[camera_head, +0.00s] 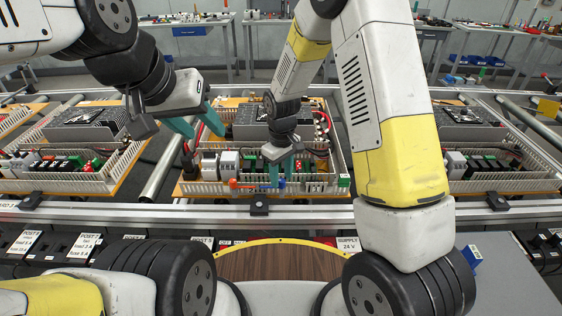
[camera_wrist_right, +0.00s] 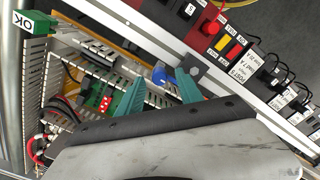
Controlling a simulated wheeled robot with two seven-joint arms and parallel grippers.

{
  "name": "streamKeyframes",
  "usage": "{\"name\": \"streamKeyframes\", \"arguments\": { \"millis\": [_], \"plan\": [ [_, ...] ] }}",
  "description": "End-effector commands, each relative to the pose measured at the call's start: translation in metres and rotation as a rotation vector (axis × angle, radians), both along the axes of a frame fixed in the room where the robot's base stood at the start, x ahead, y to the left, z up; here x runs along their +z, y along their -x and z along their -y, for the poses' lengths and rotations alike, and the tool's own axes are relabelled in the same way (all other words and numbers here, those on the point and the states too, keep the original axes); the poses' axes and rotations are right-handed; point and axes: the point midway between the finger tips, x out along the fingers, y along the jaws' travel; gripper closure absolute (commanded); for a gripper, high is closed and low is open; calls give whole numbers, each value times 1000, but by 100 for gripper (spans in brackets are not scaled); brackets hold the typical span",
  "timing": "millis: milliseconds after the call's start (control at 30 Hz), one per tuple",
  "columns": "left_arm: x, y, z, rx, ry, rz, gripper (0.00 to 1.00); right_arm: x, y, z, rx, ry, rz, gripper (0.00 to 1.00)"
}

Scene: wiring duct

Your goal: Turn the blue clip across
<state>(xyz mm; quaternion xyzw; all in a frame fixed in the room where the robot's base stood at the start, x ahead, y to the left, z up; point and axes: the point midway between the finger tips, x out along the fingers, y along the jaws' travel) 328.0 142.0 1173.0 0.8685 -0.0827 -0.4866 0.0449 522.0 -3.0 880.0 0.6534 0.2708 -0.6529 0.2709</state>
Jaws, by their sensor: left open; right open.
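The blue clip (camera_head: 282,183) is on the front slotted wall of the middle wiring duct (camera_head: 325,188). In the right wrist view the blue clip (camera_wrist_right: 161,76) shows between the teal fingertips of my right gripper (camera_wrist_right: 159,80). In the head view my right gripper (camera_head: 280,179) points down at the clip, its fingers apart on either side. I cannot tell whether they touch it. The clip's exact turn is hard to see. My left gripper (camera_head: 206,134) is open and empty above the left part of the middle panel.
An orange-red clip (camera_head: 234,184) sits on the same front wall, left of the blue one. A green OK block (camera_wrist_right: 32,22) is at the wall's end. Similar panels stand at left (camera_head: 122,185) and right (camera_head: 540,184). Labelled posts line the near edge.

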Motion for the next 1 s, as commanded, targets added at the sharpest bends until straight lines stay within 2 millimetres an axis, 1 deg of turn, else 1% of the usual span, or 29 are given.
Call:
{"name": "streamKeyframes", "arguments": {
  "millis": [33, 133, 400, 433, 467, 500, 633, 1000],
  "plan": [
    [0, 0, 0, 0, 0, 0, 55, -6, 0, 0, 0, 1, -2, 57],
    [0, 0, 0, 0, 0, 0, 55, -11, 0, 0, -1, 1, -1, 57],
    [0, 0, 0, 0, 0, 0, 55, -13, 0, 0, -1, -1, 1, 57],
    [0, 0, 0, 0, 0, 0, 55, -13, 0, 0, -1, -1, 1, 61],
    [0, 0, 0, 0, 0, 0, 55, -12, 0, 0, -1, -1, 1, 67],
    [0, 0, 0, 0, 0, 0, 55, -12, 0, 0, -1, -1, 1, 75],
    [0, 0, 0, 0, 0, 0, 55, -12, 0, 0, -1, -1, 1, 100],
    [0, 0, 0, 0, 0, 0, 55, -12, 0, 1, -1, 0, 1, 100]
  ]
}}
